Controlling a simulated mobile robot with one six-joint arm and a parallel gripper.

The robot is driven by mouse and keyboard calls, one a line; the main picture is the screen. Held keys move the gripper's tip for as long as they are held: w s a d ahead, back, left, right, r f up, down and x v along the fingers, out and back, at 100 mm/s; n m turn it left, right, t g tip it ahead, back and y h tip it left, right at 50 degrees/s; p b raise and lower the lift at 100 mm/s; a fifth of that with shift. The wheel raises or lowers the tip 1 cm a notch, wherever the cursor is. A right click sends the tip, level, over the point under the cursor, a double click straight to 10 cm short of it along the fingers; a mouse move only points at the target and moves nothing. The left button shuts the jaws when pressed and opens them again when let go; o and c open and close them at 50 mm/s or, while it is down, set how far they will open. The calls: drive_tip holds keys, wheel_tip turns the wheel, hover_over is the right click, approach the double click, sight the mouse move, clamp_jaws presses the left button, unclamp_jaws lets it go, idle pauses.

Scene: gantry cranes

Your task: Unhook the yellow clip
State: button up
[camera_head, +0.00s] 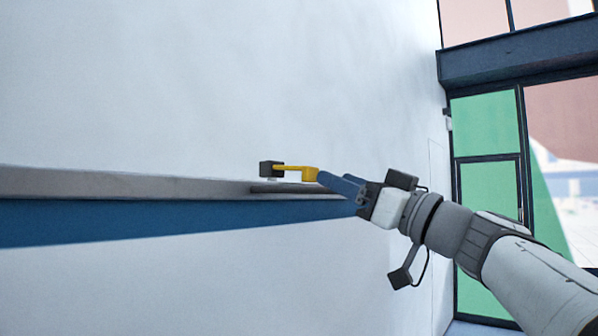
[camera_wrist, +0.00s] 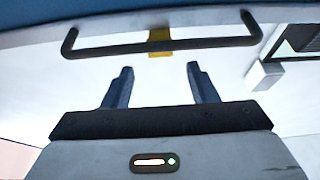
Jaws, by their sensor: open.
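The yellow clip (camera_head: 309,174) sits just above a grey ledge in the head view, with a thin yellow arm reaching left to a dark block (camera_head: 271,169). In the wrist view the clip (camera_wrist: 160,34) shows as a small yellow patch, partly hidden by a dark bar (camera_wrist: 110,48) crossing in front of it. My gripper (camera_head: 322,178) comes from the right, its blue fingers at the clip's right end. In the wrist view my gripper (camera_wrist: 160,68) is open, fingers apart and nothing between them, with the clip centred beyond their tips. Whether a finger touches it I cannot tell.
The grey ledge (camera_head: 120,183) tops a blue beam (camera_head: 120,221) along the white wall (camera_head: 200,80). The dark bar (camera_head: 285,188) lies along the ledge below the clip. A pale box (camera_wrist: 264,75) is at right in the wrist view. Windows (camera_head: 487,124) stand far right.

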sight(314, 171)
drive_tip(key=shift+w+a+r, duration=0.1)
drive_tip(key=shift+w+a, duration=0.15)
drive_tip(key=shift+w, duration=0.15)
drive_tip(key=p+x, duration=0.3)
drive_tip(key=x, duration=0.4)
drive_tip(key=shift+s+a+p, duration=0.1)
drive_tip(key=shift+a+p, duration=0.1)
drive_tip(key=shift+p, duration=0.2)
drive_tip(key=shift+c, duration=0.4)
clamp_jaws()
